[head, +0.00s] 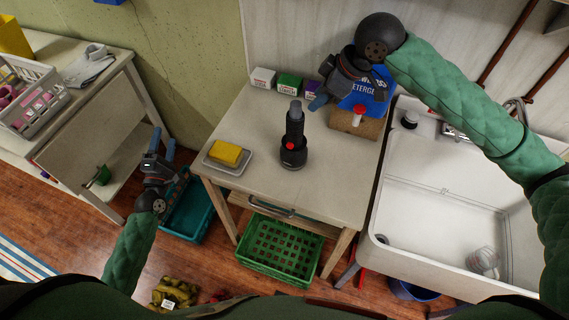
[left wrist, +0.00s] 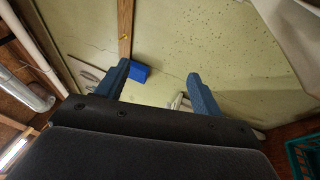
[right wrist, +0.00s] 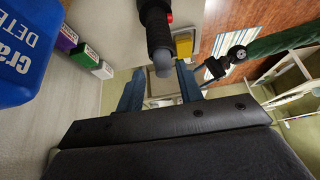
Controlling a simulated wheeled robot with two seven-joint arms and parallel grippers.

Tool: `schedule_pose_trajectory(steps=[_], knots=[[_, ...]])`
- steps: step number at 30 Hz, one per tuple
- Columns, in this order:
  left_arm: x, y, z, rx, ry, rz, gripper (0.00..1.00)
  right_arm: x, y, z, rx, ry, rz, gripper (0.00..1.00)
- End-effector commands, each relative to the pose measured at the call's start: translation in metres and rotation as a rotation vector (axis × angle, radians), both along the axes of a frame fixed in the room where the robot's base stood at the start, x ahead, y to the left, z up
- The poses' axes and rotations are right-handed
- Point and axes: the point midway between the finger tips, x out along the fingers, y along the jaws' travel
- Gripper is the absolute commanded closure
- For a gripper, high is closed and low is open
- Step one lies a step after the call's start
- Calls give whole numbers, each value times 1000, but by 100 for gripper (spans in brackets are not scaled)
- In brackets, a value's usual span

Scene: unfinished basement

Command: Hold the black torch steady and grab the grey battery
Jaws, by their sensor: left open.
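The black torch (head: 293,152) stands upright on the small white table, wide end down, with a red button on its side. The grey battery (head: 296,107) sticks up out of its top end. In the right wrist view the torch (right wrist: 157,25) and the grey battery (right wrist: 163,62) lie just beyond the fingertips. My right gripper (right wrist: 158,82) is open and empty, beside the torch top and apart from it; the head view hides part of its fingers. My left gripper (head: 162,143) is open and empty, left of the table and away from the torch.
A yellow sponge (head: 225,152) on a dish (head: 217,162) sits left of the torch. Small boxes (head: 289,83) and a blue detergent container (head: 371,96) stand behind. A white sink (head: 440,210) adjoins on the right. The table's front right is clear.

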Motion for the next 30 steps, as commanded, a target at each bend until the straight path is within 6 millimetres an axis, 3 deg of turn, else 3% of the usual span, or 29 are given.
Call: schedule_pose_trajectory(steps=[9,17,24,30], knots=[[-17,-73,15,-464,19,-73,33,0,0,0,0,0,0,64],[-29,-149,10,-812,94,-152,33,0,0,0,0,0,0,64],[-40,-256,1,-1146,195,-241,33,0,0,0,0,0,0,64],[-52,-331,-2,-1339,278,-285,33,0,0,0,0,0,0,64]])
